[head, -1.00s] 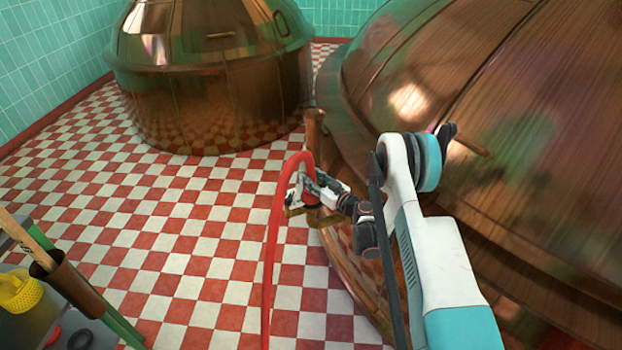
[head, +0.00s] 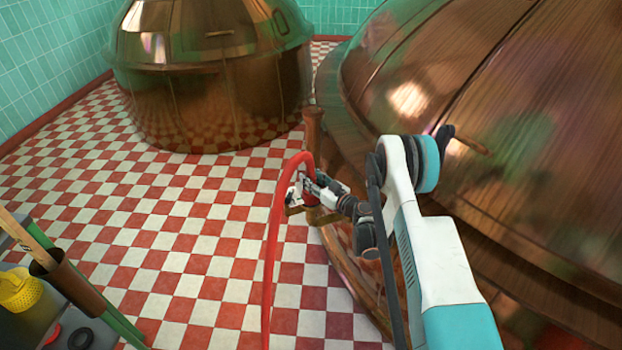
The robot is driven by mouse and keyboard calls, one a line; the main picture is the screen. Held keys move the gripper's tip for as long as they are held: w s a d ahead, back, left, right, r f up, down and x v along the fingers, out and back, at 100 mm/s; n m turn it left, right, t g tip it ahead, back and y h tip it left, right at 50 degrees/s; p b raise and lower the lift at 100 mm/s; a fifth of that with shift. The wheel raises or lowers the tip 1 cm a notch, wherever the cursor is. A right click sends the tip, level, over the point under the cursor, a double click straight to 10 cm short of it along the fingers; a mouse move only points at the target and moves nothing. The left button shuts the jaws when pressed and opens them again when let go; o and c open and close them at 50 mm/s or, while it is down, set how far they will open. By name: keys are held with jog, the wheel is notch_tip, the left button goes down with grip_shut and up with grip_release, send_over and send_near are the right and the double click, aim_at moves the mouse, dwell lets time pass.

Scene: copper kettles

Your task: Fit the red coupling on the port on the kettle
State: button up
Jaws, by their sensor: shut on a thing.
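The big copper kettle (head: 520,130) fills the right side of the head view. My gripper (head: 308,193) is beside its lower left wall and is shut on the red coupling (head: 311,201), of which only a small part shows between the fingers. A red hose (head: 272,250) arches up from the floor and bends over to the coupling. A brass-coloured piece (head: 294,211), perhaps part of the port, shows just by the gripper. The gripper hides the contact, so I cannot tell whether coupling and port touch.
An upright copper pipe (head: 313,130) stands just behind the gripper by the kettle. A second copper kettle (head: 210,85) stands at the back. The checkered floor between is clear.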

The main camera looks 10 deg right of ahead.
jog(key=o, duration=1)
jog(key=shift+o, duration=0.2)
notch_tip(320, 180, up, 10)
jog(key=shift+f, duration=0.1)
jog(key=s+a+r+m+g+h, duration=0.1)
jog(key=s+a+r+g, duration=0.2)
jog(key=s+r, duration=0.55)
jog(key=s+a+r+g+h, duration=0.1)
jog(key=s+a+r+g, duration=0.15)
jog(key=s+r, duration=0.65)
jog(key=s+d+r+m+g+h, duration=0.1)
jog(key=s+d+m+h, duration=0.1)
jog(key=s, duration=1.2)
jog(key=s+d+r+m+g+h, duration=0.2)
jog(key=s+h, duration=0.3)
jog(key=s, duration=1)
jog(key=shift+s+d+r+m, duration=0.3)
jog(key=shift+d+m, duration=0.2)
jog(key=shift+d, duration=0.2)
